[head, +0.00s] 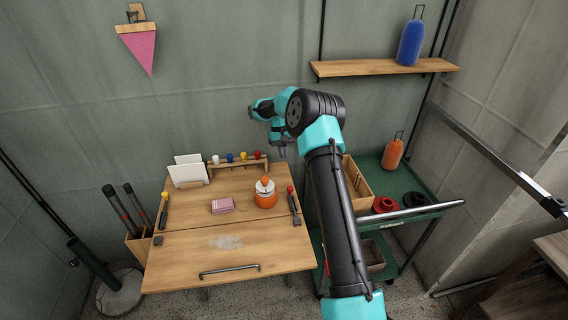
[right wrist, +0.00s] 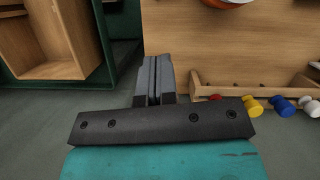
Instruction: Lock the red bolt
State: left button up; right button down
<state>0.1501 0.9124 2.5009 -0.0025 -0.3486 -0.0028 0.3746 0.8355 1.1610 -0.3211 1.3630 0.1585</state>
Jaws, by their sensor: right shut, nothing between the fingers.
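On the right edge of the wooden desk (head: 190,240), in the head view, a dark bolt (head: 294,207) with a red knob (head: 290,189) lies along the side. A similar dark fitting with a yellow handle (head: 163,205) is on the left edge. My right gripper (head: 283,152) hangs behind the desk's back right corner, above and apart from the red bolt. In the right wrist view its fingers (right wrist: 154,68) are together with nothing between them. The red bolt is not visible in that view. My left gripper is not in view.
A peg rack (head: 240,163) with coloured knobs stands at the desk's back, close to my right gripper. A green cart (head: 425,205) with a wooden box (head: 356,187) stands right.

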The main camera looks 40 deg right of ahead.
jog(key=shift+w+r, duration=0.1)
jog(key=shift+r, duration=0.3)
jog(key=shift+w+d, duration=0.3)
jog(key=shift+w, duration=0.4)
jog(key=shift+f, duration=0.1)
jog(key=x, duration=1)
jog(key=shift+s+a, duration=0.1)
jog(key=shift+s+a+f, duration=0.1)
jog(key=shift+s+a, duration=0.15)
jog(key=shift+s, duration=0.35)
jog(key=shift+s+a+f, duration=0.1)
jog(key=shift+s+a, duration=0.1)
jog(key=shift+s, duration=0.35)
jog(key=shift+s+a, duration=0.25)
jog(key=shift+s, duration=0.35)
jog(key=shift+a, duration=0.1)
